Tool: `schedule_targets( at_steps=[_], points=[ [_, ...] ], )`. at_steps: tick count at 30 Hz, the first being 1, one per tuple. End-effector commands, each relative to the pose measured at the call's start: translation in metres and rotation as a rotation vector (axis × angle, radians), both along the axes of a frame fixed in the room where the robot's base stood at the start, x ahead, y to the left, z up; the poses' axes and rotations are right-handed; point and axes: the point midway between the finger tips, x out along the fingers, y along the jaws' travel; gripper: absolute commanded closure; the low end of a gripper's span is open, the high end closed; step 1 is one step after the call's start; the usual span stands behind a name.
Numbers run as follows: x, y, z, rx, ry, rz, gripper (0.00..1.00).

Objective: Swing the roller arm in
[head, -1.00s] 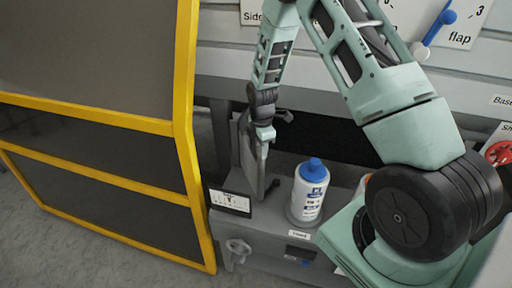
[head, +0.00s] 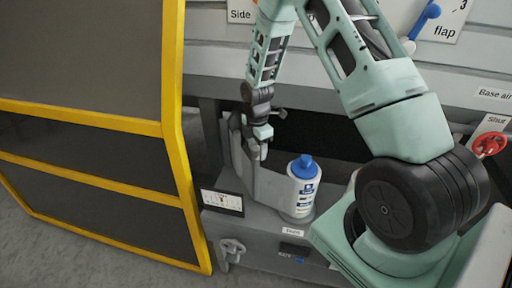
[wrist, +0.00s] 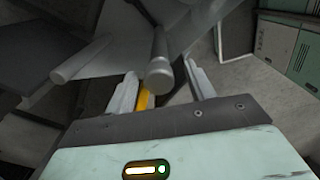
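The roller arm looks like a grey plate (head: 268,185) standing on the grey machine ledge, in the head view. Its right end comes up close to a white bottle with a blue cap (head: 302,190); I cannot tell whether they touch. My gripper (head: 260,150) points down at the plate's left part. In the wrist view, my gripper (wrist: 163,92) has its two fingers apart. A grey rod with a rounded end (wrist: 159,72) shows between them, with gaps on both sides. Whether a finger touches the rod or plate is unclear.
A yellow-framed dark guard door (head: 187,170) stands open at the left. A small printed card (head: 222,201) and a grey knob (head: 231,248) are on the ledge's front. A red handwheel (head: 489,145) is at the right, and a blue lever (head: 424,20) above.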

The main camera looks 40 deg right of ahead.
Motion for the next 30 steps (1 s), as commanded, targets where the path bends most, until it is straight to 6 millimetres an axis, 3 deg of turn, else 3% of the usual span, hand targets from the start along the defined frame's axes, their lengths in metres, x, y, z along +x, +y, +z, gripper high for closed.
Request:
schedule_targets(
  at_steps=[11,14,30],
  points=[
    [0.001,0.001,0.01,0.002,-0.004,0.0,0.46],
    [0.002,0.001,0.025,0.001,-0.006,-0.001,0.46],
    [0.001,0.001,0.145,-0.001,-0.006,-0.001,0.46]
  ],
)
